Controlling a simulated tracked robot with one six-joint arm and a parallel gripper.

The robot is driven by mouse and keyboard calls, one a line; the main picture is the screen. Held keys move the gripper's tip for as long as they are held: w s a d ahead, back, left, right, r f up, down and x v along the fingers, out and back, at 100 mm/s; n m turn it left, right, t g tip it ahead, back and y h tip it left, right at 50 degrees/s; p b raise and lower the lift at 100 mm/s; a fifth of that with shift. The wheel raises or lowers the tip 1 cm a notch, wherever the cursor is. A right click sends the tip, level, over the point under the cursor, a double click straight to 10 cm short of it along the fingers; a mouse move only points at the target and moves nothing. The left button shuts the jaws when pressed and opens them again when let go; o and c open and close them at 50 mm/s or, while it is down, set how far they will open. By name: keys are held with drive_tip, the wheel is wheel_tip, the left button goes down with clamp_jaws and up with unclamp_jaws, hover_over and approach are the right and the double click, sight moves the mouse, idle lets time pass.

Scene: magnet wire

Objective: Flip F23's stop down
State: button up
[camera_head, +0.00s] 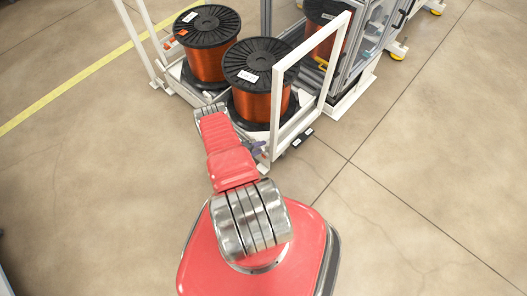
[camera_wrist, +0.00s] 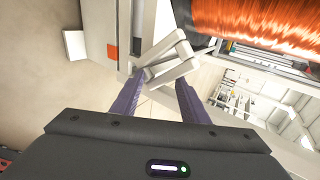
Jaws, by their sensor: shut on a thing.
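A pale bar-shaped stop (camera_wrist: 172,58) shows in the wrist view, at the frame of the rack beneath a copper spool. It stands tilted, its upper end near an upright post. My gripper (camera_wrist: 160,82) has its two purple fingers on either side of the stop's lower end and is shut on it. In the head view my gripper (camera_head: 259,149) is small at the near corner of the spool rack, and the stop cannot be made out there. No F23 marking is readable in either view.
Copper wire spools with black flanges (camera_head: 206,27) stand on the rack. A white upright frame (camera_head: 326,62) rises just right of my gripper. An orange square (camera_wrist: 112,51) sits on the post in the wrist view. Open concrete floor (camera_head: 430,160) lies to the right.

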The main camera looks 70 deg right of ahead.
drive_tip(key=o, duration=0.4)
drive_tip(key=shift+n+t, duration=0.3)
drive_tip(key=shift+t, duration=0.1)
drive_tip(key=w, duration=0.1)
drive_tip(key=w+r, duration=0.1)
drive_tip(key=w, duration=0.2)
drive_tip(key=shift+w+a+r, duration=0.15)
drive_tip(key=shift+a+r, duration=0.05)
drive_tip(key=shift+a, duration=0.2)
drive_tip(key=shift+c, duration=0.2)
drive_tip(key=shift+o, duration=0.4)
drive_tip(key=shift+a+r, duration=0.15)
drive_tip(key=shift+a, duration=0.55)
drive_tip(key=shift+w+a, duration=0.1)
drive_tip(key=shift+a, duration=0.25)
drive_tip(key=shift+c, duration=0.5)
drive_tip(key=shift+a+r, duration=0.1)
drive_tip(key=shift+a, duration=0.25)
clamp_jaws()
drive_tip(key=shift+s+a+r, duration=0.1)
drive_tip(key=shift+s+a, duration=0.05)
drive_tip(key=shift+a, duration=0.35)
drive_tip(key=shift+s+a+r, duration=0.1)
drive_tip(key=shift+a, duration=0.4)
drive_tip(key=shift+s, duration=0.1)
